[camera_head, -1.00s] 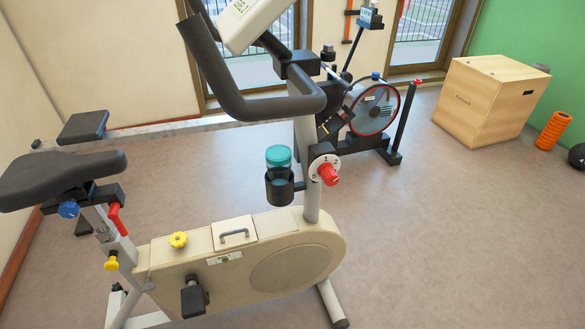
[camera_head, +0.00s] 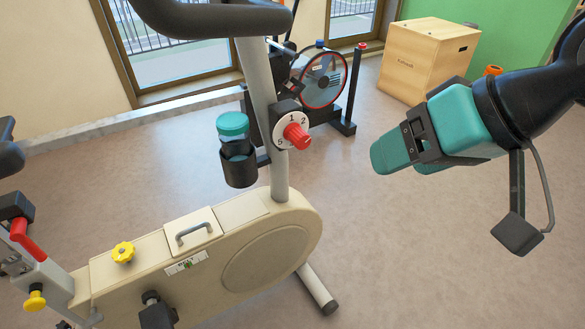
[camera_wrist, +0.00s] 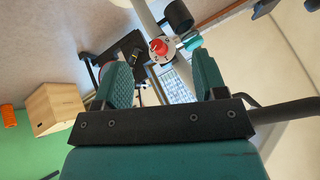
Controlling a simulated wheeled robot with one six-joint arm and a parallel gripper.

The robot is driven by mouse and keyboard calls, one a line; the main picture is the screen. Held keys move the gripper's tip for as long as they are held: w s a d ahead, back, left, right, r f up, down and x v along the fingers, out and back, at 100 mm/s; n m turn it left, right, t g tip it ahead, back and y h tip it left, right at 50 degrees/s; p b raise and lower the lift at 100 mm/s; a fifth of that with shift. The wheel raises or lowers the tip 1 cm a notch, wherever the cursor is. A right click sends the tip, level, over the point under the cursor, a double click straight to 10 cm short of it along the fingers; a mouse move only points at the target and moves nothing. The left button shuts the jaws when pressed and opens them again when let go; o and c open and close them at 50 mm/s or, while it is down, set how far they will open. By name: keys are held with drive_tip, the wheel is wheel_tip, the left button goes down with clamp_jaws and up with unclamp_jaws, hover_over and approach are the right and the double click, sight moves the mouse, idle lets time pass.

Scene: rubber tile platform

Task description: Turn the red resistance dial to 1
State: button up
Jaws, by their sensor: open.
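The red resistance dial (camera_head: 297,135) sits on a round white plate (camera_head: 283,126) on the bike's upright post. The digits 1, 2 and 5 show around it; where its pointer sits is too small to tell. My gripper (camera_head: 389,161) is to the right of the dial, well apart from it, with teal fingers pointing left. In the wrist view the gripper (camera_wrist: 160,80) is open and empty, and the red dial (camera_wrist: 158,46) shows beyond and between its two fingers.
A bottle with a teal lid (camera_head: 233,124) stands in a black holder (camera_head: 239,170) left of the dial. The black handlebar (camera_head: 210,18) is above. The cream bike body (camera_head: 240,250) is below. A wooden box (camera_head: 425,60) and a flywheel machine (camera_head: 325,78) stand behind.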

drive_tip(key=w+a+f+m+t+y+b, duration=0.1)
drive_tip(key=w+f+m+t+y+b, duration=0.2)
drive_tip(key=f+b, duration=0.55)
drive_tip(key=w+a+f+m+t+b, duration=0.2)
drive_tip(key=w+f+t+b, duration=0.3)
drive_tip(key=b, duration=0.7)
drive_tip(key=m+t+y+p, duration=0.1)
drive_tip(key=m+t+p, duration=0.15)
drive_tip(key=p, duration=0.45)
approach(303, 142)
drive_tip(key=shift+n, duration=0.45)
drive_tip(key=p+x, duration=1)
drive_tip(key=shift+w+a+f+p, duration=0.15)
drive_tip(key=shift+w+a+p, duration=0.15)
drive_tip(key=shift+w, duration=0.1)
drive_tip(key=shift+w+a+f+p, duration=0.15)
drive_tip(key=shift+w+p, duration=0.1)
drive_tip(key=shift+w, duration=0.15)
drive_tip(key=shift+c, duration=0.4)
drive_tip(key=c, duration=0.8)
drive_tip(key=shift+c, duration=0.2)
